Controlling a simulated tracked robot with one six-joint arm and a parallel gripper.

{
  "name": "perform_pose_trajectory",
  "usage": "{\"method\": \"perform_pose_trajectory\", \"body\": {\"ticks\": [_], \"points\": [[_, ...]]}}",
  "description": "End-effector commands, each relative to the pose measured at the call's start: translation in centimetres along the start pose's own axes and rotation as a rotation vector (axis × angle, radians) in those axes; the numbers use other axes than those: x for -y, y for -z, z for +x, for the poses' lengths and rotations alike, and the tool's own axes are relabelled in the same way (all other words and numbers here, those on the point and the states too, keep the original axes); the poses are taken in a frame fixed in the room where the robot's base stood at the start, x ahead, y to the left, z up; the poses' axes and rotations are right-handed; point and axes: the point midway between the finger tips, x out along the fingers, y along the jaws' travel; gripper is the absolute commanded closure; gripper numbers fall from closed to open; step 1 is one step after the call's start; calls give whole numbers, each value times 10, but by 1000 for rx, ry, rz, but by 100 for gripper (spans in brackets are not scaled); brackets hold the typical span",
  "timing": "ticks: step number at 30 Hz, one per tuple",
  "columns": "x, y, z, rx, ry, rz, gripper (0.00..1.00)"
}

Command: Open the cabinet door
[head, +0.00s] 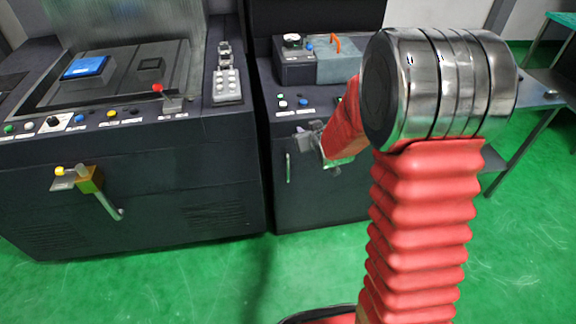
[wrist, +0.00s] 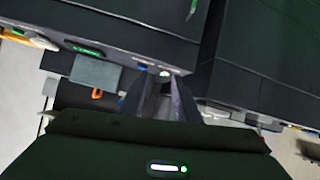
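The dark cabinet (head: 330,195) stands in the middle of the head view, and its front door looks shut. A slim pale upright handle (head: 288,168) is on the left of its front. A pale bar that looks like this handle shows at the top of the wrist view (wrist: 192,9). My gripper (head: 303,138) is in front of the cabinet's upper front, above and right of the handle and apart from it. In the wrist view its two dark fingers (wrist: 166,88) stand apart with nothing between them. My red arm hides the cabinet's right part.
A larger dark machine (head: 130,190) with a control panel and a brass-coloured valve with a lever (head: 95,185) stands at left. A grey box with an orange handle (head: 338,60) is on the cabinet top. A metal table (head: 540,92) is at right. Green floor (head: 220,290) in front is clear.

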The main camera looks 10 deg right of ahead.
Motion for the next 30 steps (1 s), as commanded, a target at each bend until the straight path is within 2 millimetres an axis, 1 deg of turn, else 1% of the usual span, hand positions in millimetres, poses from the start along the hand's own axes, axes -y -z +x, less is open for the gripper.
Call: {"method": "perform_pose_trajectory", "body": {"ticks": [1, 6, 11, 15, 20, 24, 30], "points": [[1, -9, 12, -10, 5, -1, 71], [5, -29, 43, -74, 23, -6, 71], [9, -52, 68, -133, 41, -6, 71], [14, -75, 86, -186, 58, -2, 71], [21, -104, 102, -248, 77, 8, 71], [28, -132, 112, -301, 94, 20, 71], [39, -175, 119, -378, 116, 45, 71]]}}
